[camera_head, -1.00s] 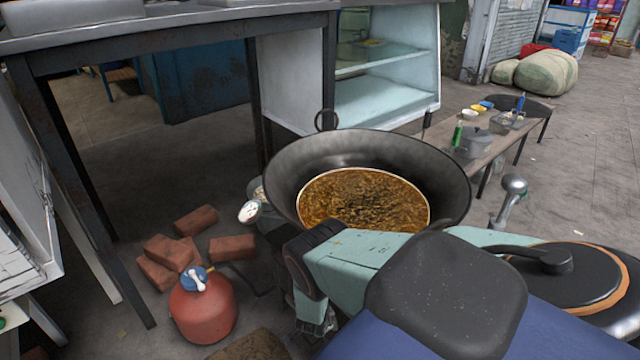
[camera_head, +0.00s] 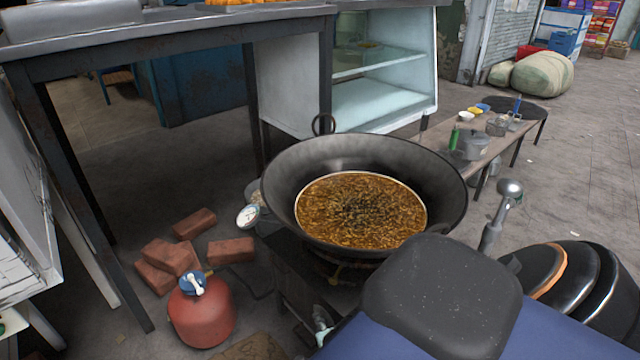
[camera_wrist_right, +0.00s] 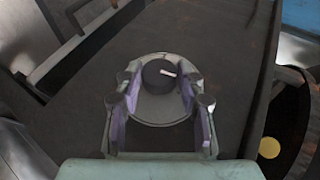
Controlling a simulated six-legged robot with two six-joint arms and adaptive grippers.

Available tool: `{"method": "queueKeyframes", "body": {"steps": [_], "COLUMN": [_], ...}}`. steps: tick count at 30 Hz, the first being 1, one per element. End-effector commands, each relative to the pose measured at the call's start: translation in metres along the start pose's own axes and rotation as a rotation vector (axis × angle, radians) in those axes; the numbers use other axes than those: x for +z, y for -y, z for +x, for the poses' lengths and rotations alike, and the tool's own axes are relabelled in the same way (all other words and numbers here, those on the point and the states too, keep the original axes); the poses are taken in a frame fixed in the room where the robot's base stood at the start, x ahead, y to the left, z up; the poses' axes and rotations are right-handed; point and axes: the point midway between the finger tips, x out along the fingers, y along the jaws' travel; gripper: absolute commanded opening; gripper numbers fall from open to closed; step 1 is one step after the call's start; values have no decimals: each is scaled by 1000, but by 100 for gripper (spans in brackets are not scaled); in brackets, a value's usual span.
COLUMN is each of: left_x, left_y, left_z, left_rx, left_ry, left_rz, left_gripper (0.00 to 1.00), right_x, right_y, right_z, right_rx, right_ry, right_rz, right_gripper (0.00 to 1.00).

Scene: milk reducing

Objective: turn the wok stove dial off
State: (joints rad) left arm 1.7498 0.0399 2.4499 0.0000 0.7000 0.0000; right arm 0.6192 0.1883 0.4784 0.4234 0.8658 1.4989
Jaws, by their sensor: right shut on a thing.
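The black wok (camera_head: 450,190) holds brown bubbling liquid and sits on the dark stove (camera_head: 290,285). In the right wrist view, the round dark stove dial (camera_wrist_right: 158,75) with a white pointer mark sits on a pale round plate, between the fingers of my right gripper (camera_wrist_right: 160,90). The gripper is shut on the dial. In the head view only a small pale part of that gripper (camera_head: 321,322) shows at the stove's front; my arm hides the rest. The dial is not visible there. My left gripper is not in view.
A red gas bottle (camera_head: 200,315) stands left of the stove, near several loose bricks (camera_head: 170,257). A dark-legged table (camera_head: 170,50) stands behind. A low bench (camera_head: 500,145) with small dishes and a green bottle is at the right. A glass cabinet (camera_head: 385,65) is behind the wok.

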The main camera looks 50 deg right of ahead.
Motion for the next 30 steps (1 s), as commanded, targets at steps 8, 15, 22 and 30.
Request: {"method": "queueKeyframes", "body": {"steps": [8,15,22,30], "left_x": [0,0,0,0], "left_y": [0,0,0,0], "left_z": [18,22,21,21], "left_rx": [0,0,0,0], "left_ry": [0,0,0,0], "left_rz": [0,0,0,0], "left_gripper": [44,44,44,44], "right_x": [-1,-1,-2,-2], "right_y": [-6,-5,-4,-4], "right_z": [0,0,0,0], "right_rx": [-98,-128,-131,-131], "right_ry": [6,8,7,7], "right_rz": [43,57,58,58], "right_gripper": [7,7,7,50]}}
